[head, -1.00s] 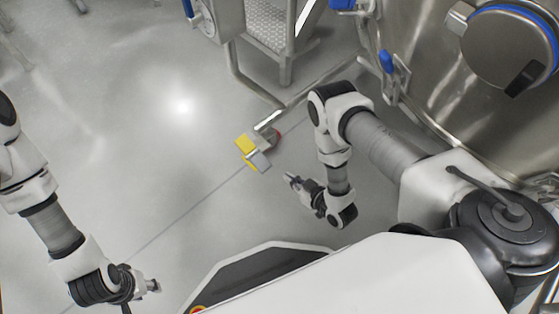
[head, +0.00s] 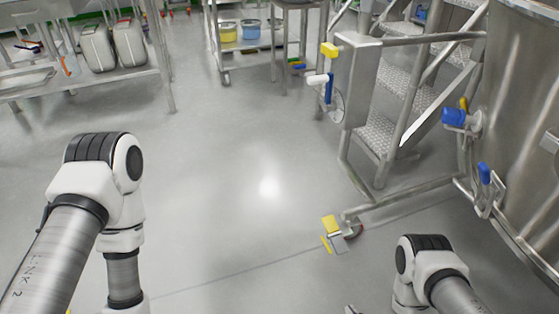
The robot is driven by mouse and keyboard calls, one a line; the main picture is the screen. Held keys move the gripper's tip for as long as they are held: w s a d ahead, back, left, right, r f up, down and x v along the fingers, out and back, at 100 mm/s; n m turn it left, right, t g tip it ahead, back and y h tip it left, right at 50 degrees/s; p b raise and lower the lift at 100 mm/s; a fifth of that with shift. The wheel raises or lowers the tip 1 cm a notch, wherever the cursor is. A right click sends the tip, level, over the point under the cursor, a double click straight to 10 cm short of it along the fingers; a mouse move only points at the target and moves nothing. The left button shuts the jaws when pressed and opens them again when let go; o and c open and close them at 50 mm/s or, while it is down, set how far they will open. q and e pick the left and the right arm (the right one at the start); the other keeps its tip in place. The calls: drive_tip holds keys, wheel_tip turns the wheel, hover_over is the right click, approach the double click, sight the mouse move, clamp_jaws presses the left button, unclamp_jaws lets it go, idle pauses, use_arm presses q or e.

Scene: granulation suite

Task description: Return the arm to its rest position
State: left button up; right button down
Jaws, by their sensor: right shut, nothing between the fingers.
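My right arm (head: 432,262) comes in at the bottom right, bent over at its black-and-white elbow joint. Only the tip of my right gripper (head: 352,310) shows, at the bottom edge; it is shut and holds nothing, over bare floor. My left arm (head: 62,235) rises from the bottom left to a bent joint, and its forearm runs down out of the picture. My left gripper is below the frame and is not seen.
A large steel vessel (head: 520,100) is at the right. A bench (head: 145,76) and a cart (head: 246,47) stand behind. The middle floor is clear.

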drive_tip(key=w+r+p, duration=0.3)
drive_tip(key=r+p, duration=0.6)
drive_tip(key=r, duration=0.4)
drive_tip(key=w+r+h+p, duration=0.1)
drive_tip(key=w+r+p, duration=0.2)
drive_tip(key=r+p, duration=0.75)
drive_tip(key=w+r+p, duration=0.2)
drive_tip(key=r+p, duration=0.5)
drive_tip(key=r, duration=0.8)
drive_tip(key=s+d+r+m+g+h+p, duration=0.25)
drive_tip(key=s+r+g+p, duration=0.35)
drive_tip(key=s+r+p, duration=0.4)
drive_tip(key=s+d+f+m+g+h+b, duration=0.1)
drive_tip(key=s+g, duration=0.5)
drive_tip(key=s, duration=0.8)
drive_tip(key=shift+s+d+m+g, duration=0.2)
drive_tip(key=shift+d+m+g, duration=0.1)
drive_tip(key=shift+d+m, duration=0.2)
drive_tip(key=shift+f, duration=0.1)
drive_tip(key=shift+d, duration=0.1)
